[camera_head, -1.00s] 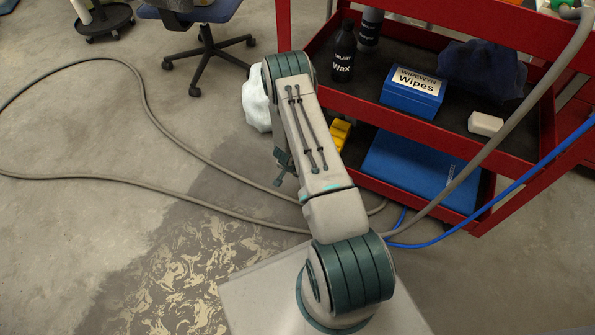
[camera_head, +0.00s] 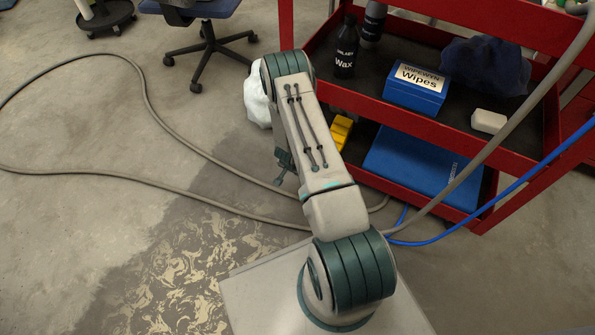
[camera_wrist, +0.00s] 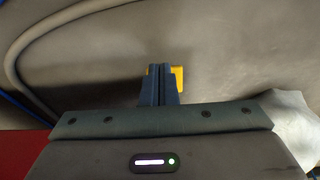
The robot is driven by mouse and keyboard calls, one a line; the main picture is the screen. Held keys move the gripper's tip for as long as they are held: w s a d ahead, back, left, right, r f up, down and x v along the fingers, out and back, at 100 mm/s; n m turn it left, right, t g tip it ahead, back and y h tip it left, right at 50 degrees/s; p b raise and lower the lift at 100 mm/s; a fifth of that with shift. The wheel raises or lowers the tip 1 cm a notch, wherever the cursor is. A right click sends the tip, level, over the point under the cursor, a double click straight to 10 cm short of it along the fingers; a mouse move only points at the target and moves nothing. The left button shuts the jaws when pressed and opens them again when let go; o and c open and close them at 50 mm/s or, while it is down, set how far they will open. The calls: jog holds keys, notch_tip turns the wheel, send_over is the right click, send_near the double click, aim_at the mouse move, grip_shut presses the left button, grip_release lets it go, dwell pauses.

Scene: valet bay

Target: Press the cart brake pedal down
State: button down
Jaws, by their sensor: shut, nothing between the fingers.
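In the wrist view, my gripper (camera_wrist: 160,72) is shut and empty, its two dark fingers pressed together. A yellow piece (camera_wrist: 178,78), which looks like the brake pedal, shows right behind the fingertips, mostly to their right. The fingers cover part of it, and I cannot tell whether they touch it or how far down it sits. In the head view, a yellow piece (camera_head: 340,132) shows at the left end of the red cart (camera_head: 430,129), low down and partly hidden by my arm.
A white bag-like bundle (camera_head: 257,97) lies on the floor left of my arm, also in the wrist view (camera_wrist: 291,120). A grey hose (camera_head: 150,110) loops over the floor, and a blue hose (camera_head: 500,205) runs beside the cart. A chair (camera_head: 205,40) stands behind.

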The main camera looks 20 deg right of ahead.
jog(key=s+a+r+p, duration=0.4)
jog(key=a+r+p, duration=0.1)
jog(key=r, duration=0.2)
jog(key=shift+a, duration=0.25)
jog(key=shift+s, duration=0.1)
jog(key=w+a+r+n+t+y+p, duration=0.1)
jog(key=a+r+n+p, duration=0.3)
jog(key=r, duration=1.1)
jog(key=w+a+r+m+y+p, duration=0.1)
jog(key=r+p, duration=0.5)
jog(key=r, duration=0.8)
jog(key=w+a+r+n+t+y+p, duration=0.1)
jog(key=a+r+n+y+p, duration=0.3)
jog(key=r, duration=1.1)
jog(key=s+r+n+h+p, duration=0.1)
jog(key=s+r+p, duration=0.4)
jog(key=r, duration=0.7)
jog(key=s+r+h+p, duration=0.1)
jog(key=s+r+p, duration=0.4)
jog(key=r, duration=0.7)
jog(key=s+d+r+n+g+h+p, duration=0.1)
jog(key=s+r+p, duration=0.6)
jog(key=s+r, duration=0.7)
jog(key=shift+d+r+n+p, duration=0.15)
jog(key=shift+d+n+p, duration=0.3)
jog(key=shift+n, duration=0.25)
